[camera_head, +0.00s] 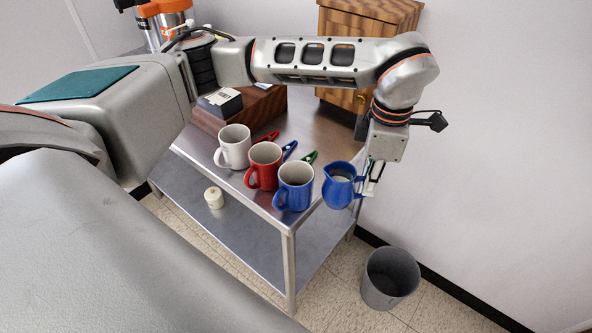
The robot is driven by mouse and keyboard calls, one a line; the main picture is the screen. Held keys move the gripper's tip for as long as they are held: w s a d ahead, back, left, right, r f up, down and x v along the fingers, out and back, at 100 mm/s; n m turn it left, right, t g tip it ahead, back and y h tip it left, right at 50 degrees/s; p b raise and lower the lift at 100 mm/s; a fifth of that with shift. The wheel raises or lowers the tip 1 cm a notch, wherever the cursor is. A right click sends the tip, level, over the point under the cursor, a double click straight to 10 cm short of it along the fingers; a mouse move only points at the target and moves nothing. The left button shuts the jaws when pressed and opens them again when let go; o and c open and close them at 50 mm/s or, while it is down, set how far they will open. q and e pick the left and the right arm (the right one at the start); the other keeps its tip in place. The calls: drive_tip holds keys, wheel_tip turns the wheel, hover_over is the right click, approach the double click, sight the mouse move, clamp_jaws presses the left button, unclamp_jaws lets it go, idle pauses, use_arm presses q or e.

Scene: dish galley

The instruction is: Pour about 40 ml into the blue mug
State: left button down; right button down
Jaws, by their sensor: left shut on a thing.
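The blue mug (294,188) stands upright at the near right corner of the steel cart top, in a row with a red mug (265,167) and a white mug (233,147). My left gripper (371,186) is shut on a blue pitcher (338,189), seemingly by its handle. The pitcher is just right of the blue mug and looks about upright, with a pale content showing inside. It appears apart from the mug and near the cart's right edge. The inside of the blue mug looks dark. My right gripper is not in view.
The steel cart (252,201) has a lower shelf with a small cream container (214,198). Red, blue and green clips lie behind the mugs. A wooden box and a wooden cabinet (352,50) stand behind. A grey bin (390,278) is on the floor at right.

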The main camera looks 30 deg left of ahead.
use_arm(q)
drive_tip(key=shift+r, duration=0.5)
drive_tip(key=shift+t+h, duration=0.4)
drive_tip(key=shift+h, duration=0.5)
drive_tip(key=r, duration=0.1)
drive_tip(key=a+r+p, duration=0.1)
drive_tip(key=r, duration=0.3)
drive_tip(key=shift+s+a+r+p, duration=0.2)
drive_tip(key=shift+s+a+p, duration=0.1)
drive_tip(key=shift+s+a+r+h, duration=0.1)
drive_tip(key=shift+s+a+h, duration=0.05)
drive_tip(key=shift+a+h, duration=0.15)
drive_tip(key=shift+s+a+r+h, duration=0.1)
drive_tip(key=shift+a+r+h, duration=0.15)
drive_tip(key=shift+h, duration=0.05)
drive_tip(key=s+a+r+t+h, duration=0.2)
drive_tip(key=a+r+t+h, duration=0.1)
drive_tip(key=a+h, duration=0.3)
drive_tip(key=shift+s+r+h, duration=0.15)
drive_tip(key=shift+r+h, duration=0.25)
drive_tip(key=shift+r, duration=0.4)
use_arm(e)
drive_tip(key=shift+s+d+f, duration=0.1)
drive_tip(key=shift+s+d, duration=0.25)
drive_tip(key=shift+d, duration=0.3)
use_arm(q)
drive_tip(key=shift+a+f, duration=0.1)
drive_tip(key=shift+a, duration=0.05)
